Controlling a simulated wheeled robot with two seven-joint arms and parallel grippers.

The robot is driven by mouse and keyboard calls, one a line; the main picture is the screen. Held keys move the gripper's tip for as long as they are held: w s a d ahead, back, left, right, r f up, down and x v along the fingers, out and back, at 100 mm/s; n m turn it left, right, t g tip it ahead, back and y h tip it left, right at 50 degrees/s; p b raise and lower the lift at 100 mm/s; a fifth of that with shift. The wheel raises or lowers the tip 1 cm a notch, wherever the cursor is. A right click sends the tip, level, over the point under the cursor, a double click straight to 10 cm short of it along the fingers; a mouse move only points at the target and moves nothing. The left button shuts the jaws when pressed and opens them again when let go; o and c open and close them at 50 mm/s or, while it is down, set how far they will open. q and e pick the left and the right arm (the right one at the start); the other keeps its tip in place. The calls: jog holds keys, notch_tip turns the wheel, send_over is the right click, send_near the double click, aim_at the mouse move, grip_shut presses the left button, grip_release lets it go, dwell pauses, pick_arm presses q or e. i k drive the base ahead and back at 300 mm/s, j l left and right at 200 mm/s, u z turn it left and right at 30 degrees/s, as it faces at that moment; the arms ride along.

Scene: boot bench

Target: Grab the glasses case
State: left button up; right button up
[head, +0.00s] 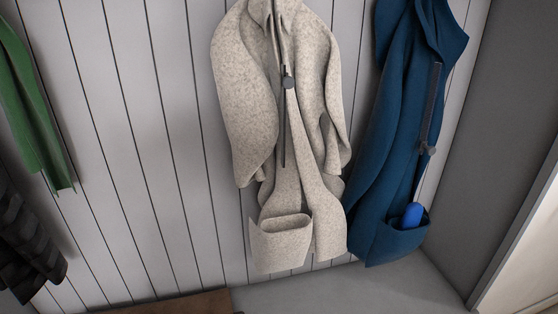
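A bright blue rounded object, which looks like the glasses case (411,216), sticks up out of the open pocket (385,243) of a dark blue coat (392,110). The coat hangs against the wall at the right in the head view. Only the upper part of the case shows; the pocket hides the rest. The case leans slightly to the right. Neither of my grippers is in view.
A beige coat (245,100) with a gaping pocket (283,238) hangs left of the blue coat. A green garment (35,120) and a dark striped one (25,245) hang at far left. A brown surface (180,303) lies at the bottom. A grey side wall (500,140) stands close on the right.

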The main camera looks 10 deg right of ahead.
aim_at(410, 218)
jog(key=z, duration=1.3)
jog(key=i+l, duration=0.15)
jog(key=l, duration=0.3)
jog(key=i+l+u, duration=0.1)
jog(key=l, duration=0.35)
jog(key=i+l, duration=0.2)
jog(key=l, duration=0.3)
jog(key=i+l+u, duration=0.1)
jog(key=l, duration=0.35)
jog(key=i+l, duration=0.15)
jog(key=l, duration=0.3)
jog(key=i+l+u, duration=0.1)
jog(key=l, duration=0.4)
jog(key=i, duration=0.05)
